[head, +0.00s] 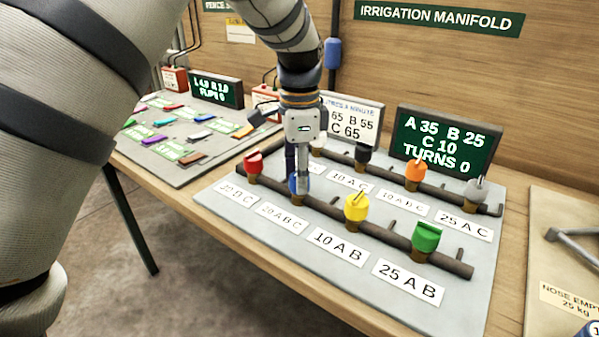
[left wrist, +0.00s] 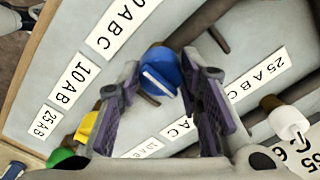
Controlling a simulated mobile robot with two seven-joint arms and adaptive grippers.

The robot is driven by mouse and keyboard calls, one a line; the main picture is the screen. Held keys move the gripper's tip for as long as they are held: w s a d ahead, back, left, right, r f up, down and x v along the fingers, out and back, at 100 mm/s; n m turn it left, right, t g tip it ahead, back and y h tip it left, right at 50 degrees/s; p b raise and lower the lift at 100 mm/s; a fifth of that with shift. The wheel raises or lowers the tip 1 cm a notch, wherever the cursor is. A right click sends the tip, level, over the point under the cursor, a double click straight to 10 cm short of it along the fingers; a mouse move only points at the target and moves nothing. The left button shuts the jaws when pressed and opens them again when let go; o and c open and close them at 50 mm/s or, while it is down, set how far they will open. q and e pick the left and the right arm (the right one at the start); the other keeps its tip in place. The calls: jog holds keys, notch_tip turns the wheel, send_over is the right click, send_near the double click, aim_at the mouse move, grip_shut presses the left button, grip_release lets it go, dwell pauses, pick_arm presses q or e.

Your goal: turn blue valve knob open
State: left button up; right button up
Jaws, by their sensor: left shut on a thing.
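The blue valve knob (head: 295,186) sits in the front pipe row of the irrigation manifold board (head: 245,215), between the red knob (head: 253,162) and the yellow knob (head: 357,208). My left gripper (head: 299,186) reaches down onto it from above and partly hides it. In the left wrist view the blue knob (left wrist: 160,72) shows between the two fingertips, with a pale bar across its top. My left gripper is shut on it. The green display (head: 439,140) reads A 35, B 25, C 10, TURNS 0. My right gripper is not in view.
A green knob (head: 427,238) stands right of the yellow one. The back row has black (head: 363,153), orange (head: 415,171) and grey (head: 476,190) knobs. A white display (head: 352,118) stands behind. Another board (head: 165,172) lies left; a nozzle panel (head: 560,285) lies right.

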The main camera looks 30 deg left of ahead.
pick_arm(q)
jog(key=shift+n, duration=0.3)
jog(key=n, duration=0.8)
jog(key=shift+n, duration=0.3)
jog(key=n, duration=0.4)
jog(key=shift+n, duration=2.5)
jog(key=o, duration=1.2)
